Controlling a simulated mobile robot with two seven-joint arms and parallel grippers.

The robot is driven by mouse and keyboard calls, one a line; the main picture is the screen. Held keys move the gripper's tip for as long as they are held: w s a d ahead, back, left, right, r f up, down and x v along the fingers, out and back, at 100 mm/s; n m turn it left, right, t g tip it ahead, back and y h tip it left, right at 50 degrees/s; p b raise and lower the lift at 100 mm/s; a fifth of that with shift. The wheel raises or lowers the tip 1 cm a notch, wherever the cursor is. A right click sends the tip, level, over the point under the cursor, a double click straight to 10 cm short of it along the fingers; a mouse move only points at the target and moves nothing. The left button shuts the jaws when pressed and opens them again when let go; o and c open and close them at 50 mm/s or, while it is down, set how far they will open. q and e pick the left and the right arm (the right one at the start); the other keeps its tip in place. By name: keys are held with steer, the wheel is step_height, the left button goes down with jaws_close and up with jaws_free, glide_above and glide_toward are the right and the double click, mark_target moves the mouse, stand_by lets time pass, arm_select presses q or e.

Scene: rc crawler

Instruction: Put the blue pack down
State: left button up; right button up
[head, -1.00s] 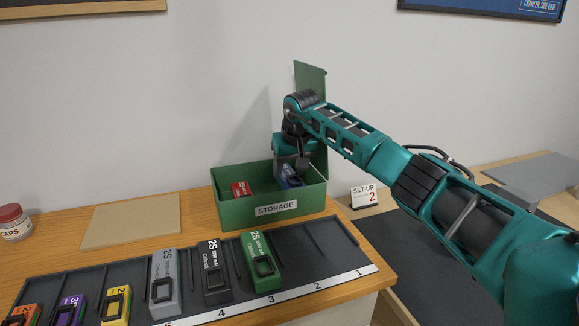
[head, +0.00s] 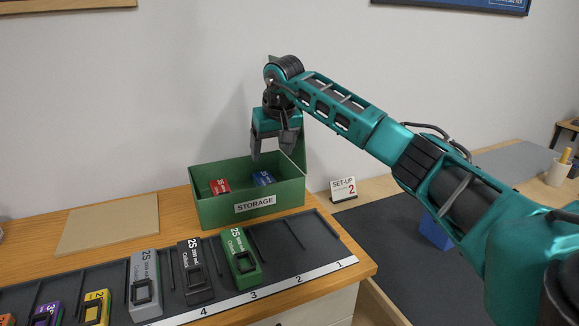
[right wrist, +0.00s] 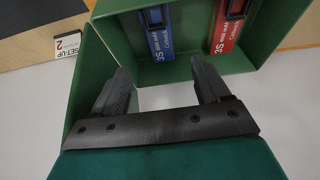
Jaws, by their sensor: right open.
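The blue pack (head: 263,178) lies inside the green storage box (head: 211,212), on the right side; it also shows in the right wrist view (right wrist: 157,30). A red pack (head: 219,186) lies to its left in the same box, seen too in the right wrist view (right wrist: 229,28). My right gripper (head: 271,156) is open and empty above the back of the box, apart from both packs. In the right wrist view its two fingers (right wrist: 168,90) are spread with nothing between them. My left gripper is not in view.
A dark numbered rack (head: 290,262) in front of the box holds a green pack (head: 240,257), a black pack (head: 195,270), a grey pack (head: 145,283) and others. Its slots at the right are empty. A tan board (head: 108,225) lies left of the box. A set-up sign (head: 343,189) stands to the right.

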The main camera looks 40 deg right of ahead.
steer(key=s+a+b, duration=0.1)
steer(key=s+a, duration=0.1)
steer(key=s, duration=0.8)
steer(key=shift+a, duration=0.2)
stand_by(0.3)
